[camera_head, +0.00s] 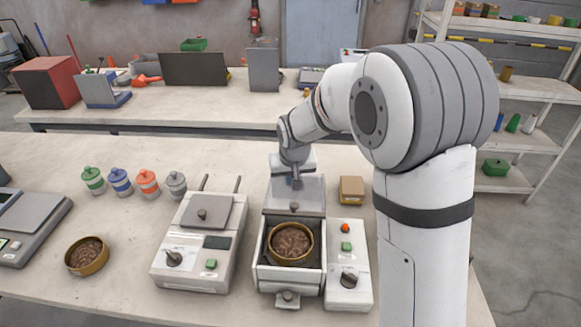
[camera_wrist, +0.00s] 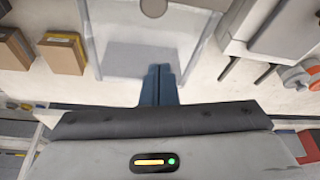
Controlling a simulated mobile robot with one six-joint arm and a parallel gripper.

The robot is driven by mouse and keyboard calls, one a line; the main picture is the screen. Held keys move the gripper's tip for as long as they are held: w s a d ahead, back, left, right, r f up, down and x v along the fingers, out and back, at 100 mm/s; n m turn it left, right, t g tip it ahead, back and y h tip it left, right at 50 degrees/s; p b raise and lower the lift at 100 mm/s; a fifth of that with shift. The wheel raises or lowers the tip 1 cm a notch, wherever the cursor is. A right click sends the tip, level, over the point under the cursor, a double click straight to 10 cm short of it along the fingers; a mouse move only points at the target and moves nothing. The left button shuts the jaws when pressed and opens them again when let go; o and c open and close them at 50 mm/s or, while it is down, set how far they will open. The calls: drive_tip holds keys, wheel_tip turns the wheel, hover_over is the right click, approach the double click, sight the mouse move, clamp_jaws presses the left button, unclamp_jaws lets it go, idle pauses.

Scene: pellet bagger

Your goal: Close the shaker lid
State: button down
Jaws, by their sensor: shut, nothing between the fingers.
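The shaker (camera_head: 262,275) stands on the front bench with its grey lid (camera_head: 312,196) raised at the back. A round bowl of brown pellets (camera_head: 290,243) sits in its open chamber. A small dark knob (camera_head: 294,206) is on the lid. My gripper (camera_head: 296,184) is at the lid's upper part, seen against it; I cannot tell whether they touch. In the wrist view the fingers (camera_wrist: 158,75) are shut together with nothing between them, over the lid panel (camera_wrist: 112,22). The knob shows at the top edge there (camera_wrist: 153,7).
A control box (camera_head: 347,266) with red and green buttons adjoins the shaker's right side. A cardboard box (camera_head: 351,190) stands behind it. A sealer-like machine (camera_head: 196,253) with two rods is at the left. Several coloured jars (camera_head: 121,182) and another pellet bowl (camera_head: 87,257) stand further left.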

sight(289, 192)
drive_tip(key=x, duration=0.3)
drive_tip(key=shift+f+p, duration=0.25)
drive_tip(key=shift+p, duration=0.05)
drive_tip(key=s, duration=0.2)
drive_tip(key=s+p, duration=0.1)
drive_tip(key=shift+s+d+r, duration=0.3)
drive_tip(key=shift+d+r, duration=0.05)
drive_tip(key=shift+d, duration=0.05)
drive_tip(key=shift+s+f, duration=0.15)
drive_tip(key=shift+f, duration=0.05)
